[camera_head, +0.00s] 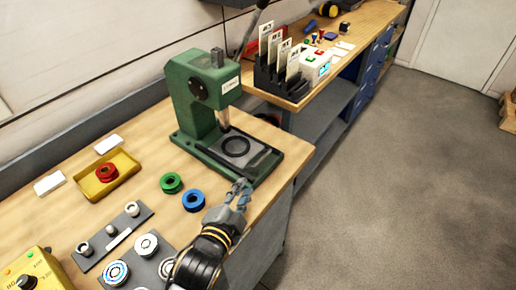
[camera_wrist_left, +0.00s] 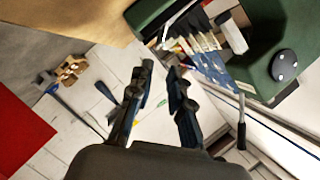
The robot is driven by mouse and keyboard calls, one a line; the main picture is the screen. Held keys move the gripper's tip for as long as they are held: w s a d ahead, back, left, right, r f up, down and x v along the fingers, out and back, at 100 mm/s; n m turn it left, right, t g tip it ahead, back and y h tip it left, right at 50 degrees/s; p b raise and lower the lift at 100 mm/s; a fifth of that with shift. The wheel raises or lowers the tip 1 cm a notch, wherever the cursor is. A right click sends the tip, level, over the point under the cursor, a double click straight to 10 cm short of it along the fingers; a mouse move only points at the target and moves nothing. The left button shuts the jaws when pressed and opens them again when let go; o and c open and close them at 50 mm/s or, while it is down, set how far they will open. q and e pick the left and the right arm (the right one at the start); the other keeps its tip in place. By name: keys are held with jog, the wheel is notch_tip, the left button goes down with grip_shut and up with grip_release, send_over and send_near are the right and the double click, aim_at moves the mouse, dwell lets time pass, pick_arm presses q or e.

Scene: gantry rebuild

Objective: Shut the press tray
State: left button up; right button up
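The green press (camera_head: 190,88) stands on the wooden bench, and part of it also shows at the right of the left wrist view (camera_wrist_left: 300,35). Its tray (camera_head: 258,162), a flat grey plate with a dark ring (camera_head: 236,146) on it, lies at the base under the ram. I cannot tell how far out the tray sits. My left gripper (camera_head: 242,186) is just in front of the press base at its near edge; contact with the tray cannot be made out. In the left wrist view its two fingers (camera_wrist_left: 160,78) are apart with nothing between them. My right gripper is not in view.
A green ring (camera_head: 171,183) and a blue ring (camera_head: 193,200) lie left of my gripper. A yellow tray (camera_head: 90,187) holds a red ring. Plates with round parts (camera_head: 165,270) lie near the front. A black card rack (camera_head: 293,91) stands behind. The floor at right is clear.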

aim_at(260, 161)
pick_arm(q)
jog(key=shift+w+d, duration=0.3)
jog(key=shift+w, duration=0.4)
jog(key=p+x, duration=0.1)
jog(key=x, duration=1)
jog(key=shift+w+d+f+p, duration=0.15)
jog(key=shift+w+p, duration=0.05)
jog(key=shift+p, duration=0.15)
grip_shut()
